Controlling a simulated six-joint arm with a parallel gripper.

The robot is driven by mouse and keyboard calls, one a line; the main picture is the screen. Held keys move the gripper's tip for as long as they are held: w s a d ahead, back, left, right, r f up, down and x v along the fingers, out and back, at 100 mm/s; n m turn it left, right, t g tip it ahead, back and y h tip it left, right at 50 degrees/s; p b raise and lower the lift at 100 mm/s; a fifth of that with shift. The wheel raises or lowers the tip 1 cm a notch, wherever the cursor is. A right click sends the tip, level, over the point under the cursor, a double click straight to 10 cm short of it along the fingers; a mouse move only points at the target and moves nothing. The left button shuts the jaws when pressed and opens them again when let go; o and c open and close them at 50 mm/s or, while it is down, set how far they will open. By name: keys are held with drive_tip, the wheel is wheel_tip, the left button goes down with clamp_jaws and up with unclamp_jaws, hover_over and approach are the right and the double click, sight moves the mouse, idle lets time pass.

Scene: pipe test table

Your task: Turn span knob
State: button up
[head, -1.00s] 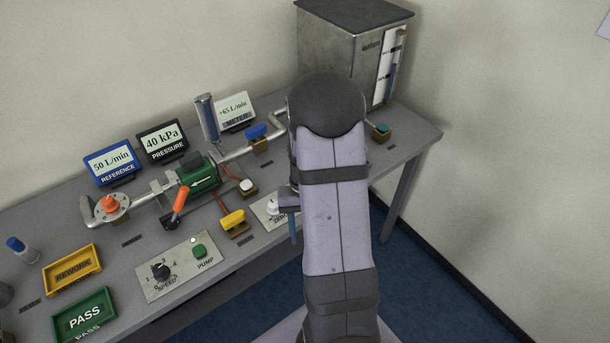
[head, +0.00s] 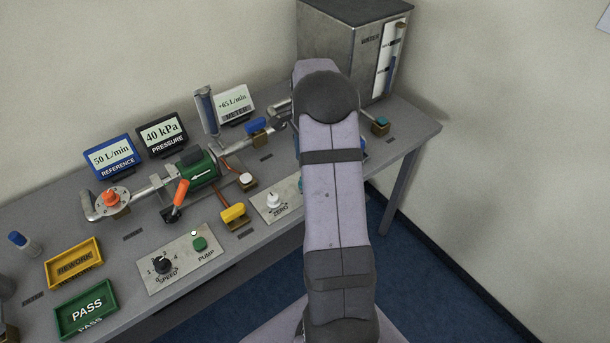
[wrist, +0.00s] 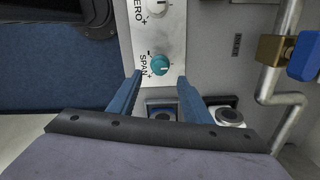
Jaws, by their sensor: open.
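The teal span knob (wrist: 160,65) sits on a pale panel (wrist: 175,30) beside the printed label SPAN in the wrist view. My gripper (wrist: 164,88) is open, its two blue fingers apart. In that picture the knob lies just beyond the fingertips, roughly midway between them, and nothing is held. I cannot tell the height of the fingers above the panel. In the head view my arm hides the span knob and most of the gripper. The white zero knob (head: 273,200) shows on the left end of the same panel.
Left of the panel are a yellow-handled part (head: 233,214), the green pump button (head: 200,243) and the speed dial (head: 163,265). In the wrist view a pipe with a brass block (wrist: 273,48) and blue handle (wrist: 304,55) runs at right. A metal water tank (head: 345,50) stands behind my arm.

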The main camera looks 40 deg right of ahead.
drive_tip(key=shift+f+p, duration=1.35)
drive_tip(key=shift+f, duration=2.35)
drive_tip(key=c, duration=1.1)
drive_tip(key=shift+o, duration=0.2)
